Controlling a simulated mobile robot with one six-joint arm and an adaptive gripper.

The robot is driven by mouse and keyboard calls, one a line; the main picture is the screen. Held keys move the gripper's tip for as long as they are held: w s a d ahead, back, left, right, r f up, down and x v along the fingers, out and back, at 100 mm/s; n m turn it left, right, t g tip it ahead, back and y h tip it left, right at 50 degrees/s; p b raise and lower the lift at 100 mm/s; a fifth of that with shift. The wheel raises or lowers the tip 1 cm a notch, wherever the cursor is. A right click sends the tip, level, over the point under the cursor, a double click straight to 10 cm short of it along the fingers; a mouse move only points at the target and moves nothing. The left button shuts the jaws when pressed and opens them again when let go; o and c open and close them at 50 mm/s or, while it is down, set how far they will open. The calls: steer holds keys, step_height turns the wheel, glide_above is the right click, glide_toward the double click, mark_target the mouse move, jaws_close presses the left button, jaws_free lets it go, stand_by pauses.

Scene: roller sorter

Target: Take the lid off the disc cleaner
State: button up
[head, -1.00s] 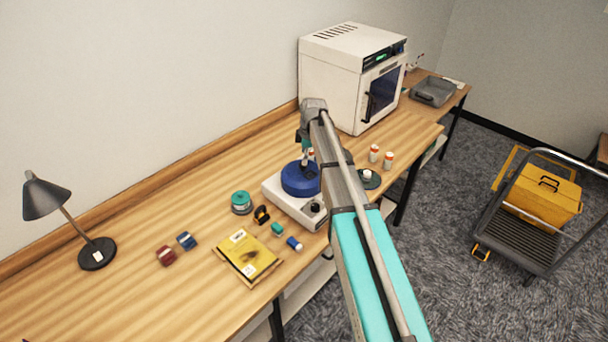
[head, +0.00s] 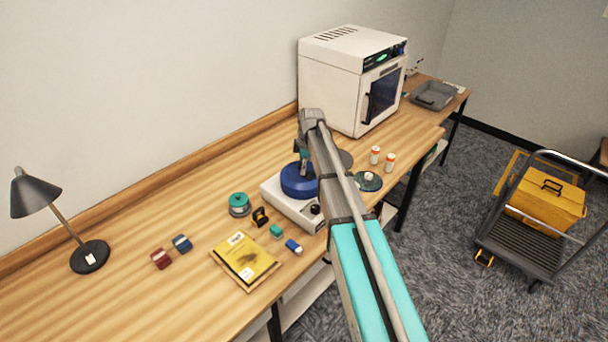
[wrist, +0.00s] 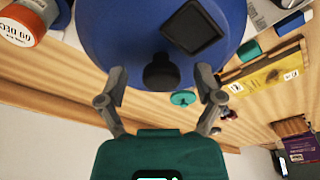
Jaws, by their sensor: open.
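The disc cleaner has a white base (head: 287,208) with a control knob at its front corner, and stands on the wooden bench in the head view. Its round blue top (head: 298,184) is partly hidden by my arm. In the wrist view the blue lid (wrist: 110,50) fills the upper middle, with a black knob (wrist: 160,74) and a dark square patch on it. My gripper (wrist: 162,78) is open, its two fingers spread on either side of the black knob with gaps between. In the head view my gripper (head: 303,168) is just above the blue top.
A teal round container (head: 239,204), small blocks and a yellow packet (head: 245,261) lie left of the cleaner. White bottles with orange bands (head: 389,162) and a dark green disc (head: 368,182) are to its right. A white oven (head: 335,85) stands behind.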

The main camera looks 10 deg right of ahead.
steer(key=shift+c, duration=0.3)
jaws_close()
steer(key=shift+r, duration=0.15)
stand_by(0.3)
step_height(320, 180, up, 3)
steer(key=p, duration=0.3)
steer(key=s+r+p, duration=0.9)
steer(key=s+p, duration=0.1)
steer(key=s, duration=0.4)
steer(key=shift+r, duration=0.35)
steer(key=shift+d, duration=0.1)
